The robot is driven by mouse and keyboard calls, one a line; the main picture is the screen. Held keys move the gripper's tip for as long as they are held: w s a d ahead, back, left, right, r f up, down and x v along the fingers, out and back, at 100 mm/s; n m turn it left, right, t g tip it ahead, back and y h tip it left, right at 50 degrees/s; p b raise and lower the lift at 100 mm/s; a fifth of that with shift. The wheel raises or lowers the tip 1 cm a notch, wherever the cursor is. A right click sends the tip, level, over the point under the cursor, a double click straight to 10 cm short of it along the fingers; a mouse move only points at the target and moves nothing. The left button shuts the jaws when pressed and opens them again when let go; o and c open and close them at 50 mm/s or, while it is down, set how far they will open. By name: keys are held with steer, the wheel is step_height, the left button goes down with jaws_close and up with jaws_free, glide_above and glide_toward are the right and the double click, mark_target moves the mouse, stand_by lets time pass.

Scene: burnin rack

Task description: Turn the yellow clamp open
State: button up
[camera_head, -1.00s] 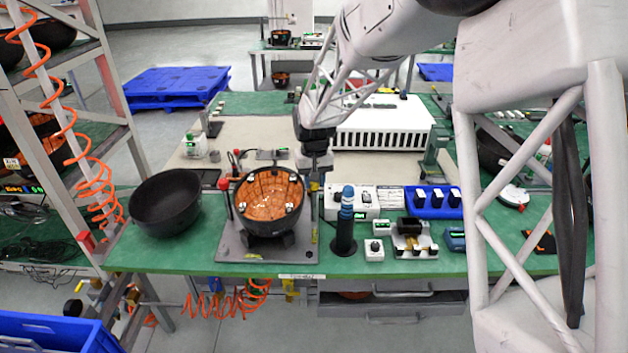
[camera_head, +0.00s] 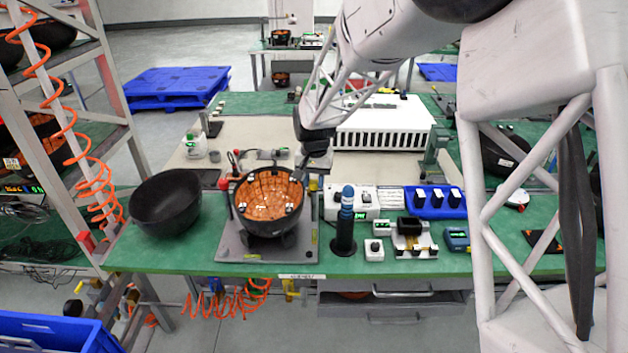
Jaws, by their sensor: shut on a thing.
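A dark bowl with an orange, copper-coloured inside (camera_head: 268,190) sits in a grey fixture plate (camera_head: 234,246) on the green bench. My gripper (camera_head: 314,172) is at the right rear edge of this fixture, pointing down, with its jaws shut. A small yellow and red part (camera_head: 313,186) shows right under the fingertips; it looks like the yellow clamp, mostly hidden by my gripper. The exact contact and the clamp's angle are too small to tell. A red-topped clamp (camera_head: 224,184) stands at the left side of the bowl.
An empty black bowl (camera_head: 165,203) stands left of the fixture. A dark post with a blue top (camera_head: 346,222), a white power unit (camera_head: 364,203) and a blue block with switches (camera_head: 434,203) stand to the right. A white slotted box (camera_head: 383,125) is behind. Orange coiled hose hangs at left.

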mark_target(314, 181)
steer(key=o, duration=0.9)
steer(key=shift+o, duration=0.2)
steer(key=shift+r, duration=0.1)
steer(key=shift+r, duration=3.8)
